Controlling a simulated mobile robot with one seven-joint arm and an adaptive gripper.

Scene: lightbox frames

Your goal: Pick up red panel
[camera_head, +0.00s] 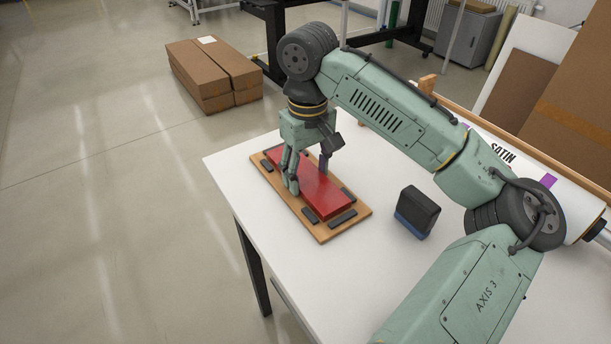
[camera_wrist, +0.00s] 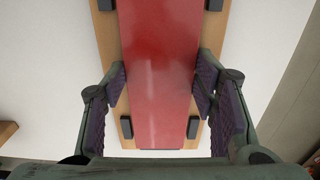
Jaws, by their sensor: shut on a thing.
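The red panel (camera_head: 325,197) is a long flat rectangle lying over a wooden board (camera_head: 361,211) on the white table. Black pads (camera_head: 343,219) line the panel's edges on the board. My gripper (camera_head: 308,178) reaches down from above with one finger on each long side of the panel, shut on it. In the wrist view the panel (camera_wrist: 158,60) runs between the two purple-padded fingers, with strips of the board (camera_wrist: 108,40) beside it. I cannot tell whether the panel is lifted clear of the board. My gripper hides part of the panel's far end in the head view.
A black and blue block (camera_head: 416,213) stands on the table (camera_head: 290,270) right of the board. A white roll marked SATIN (camera_head: 545,195) lies along the table's back edge. Cardboard boxes (camera_head: 214,78) sit on the floor behind. The table's front left is clear.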

